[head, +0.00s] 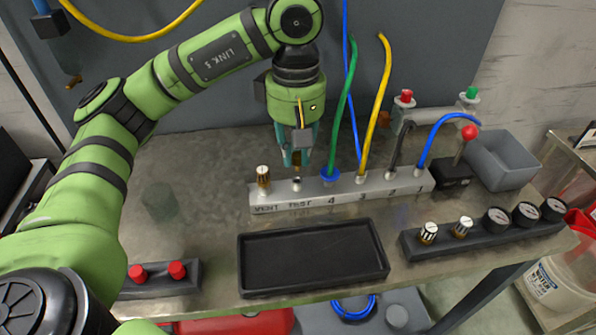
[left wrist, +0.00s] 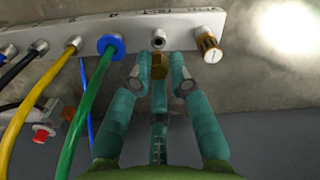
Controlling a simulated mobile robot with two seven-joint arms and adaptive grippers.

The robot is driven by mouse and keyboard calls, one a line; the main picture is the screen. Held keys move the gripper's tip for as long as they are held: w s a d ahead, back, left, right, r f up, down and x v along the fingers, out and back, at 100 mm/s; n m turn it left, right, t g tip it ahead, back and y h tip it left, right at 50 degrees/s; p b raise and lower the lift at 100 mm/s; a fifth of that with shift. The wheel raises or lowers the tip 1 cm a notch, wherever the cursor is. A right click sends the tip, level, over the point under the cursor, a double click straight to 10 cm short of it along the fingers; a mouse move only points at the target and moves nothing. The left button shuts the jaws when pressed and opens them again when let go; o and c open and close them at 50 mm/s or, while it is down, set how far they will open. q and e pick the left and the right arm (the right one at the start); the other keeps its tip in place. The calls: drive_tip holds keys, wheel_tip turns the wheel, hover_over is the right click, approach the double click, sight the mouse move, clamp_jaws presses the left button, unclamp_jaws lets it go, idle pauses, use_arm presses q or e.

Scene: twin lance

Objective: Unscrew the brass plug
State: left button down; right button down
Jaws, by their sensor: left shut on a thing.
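My left gripper (head: 297,158) points down above the TEST port of the grey manifold block (head: 350,194). Its fingers close around a small brass plug (left wrist: 159,66), which shows between the fingertips in the left wrist view. The TEST port (left wrist: 158,42) shows as a bare ring with a dark hole, and the plug looks clear of it. Another brass fitting with a pale striped top (head: 263,176) stands upright at the VENT port, left of the gripper; it also shows in the left wrist view (left wrist: 208,44). My right gripper is not in view.
Green (head: 343,110), yellow (head: 378,110), black and blue hoses rise from the block, right of the gripper. An empty black tray (head: 313,284) lies in front. A dark rack (head: 480,238) with knobs and gauges and a grey bin (head: 503,160) stand right.

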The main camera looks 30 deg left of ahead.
sight(296, 155)
use_arm(q)
drive_tip(key=c, duration=1.1)
unclamp_jaws()
wheel_tip(296, 155, up, 12)
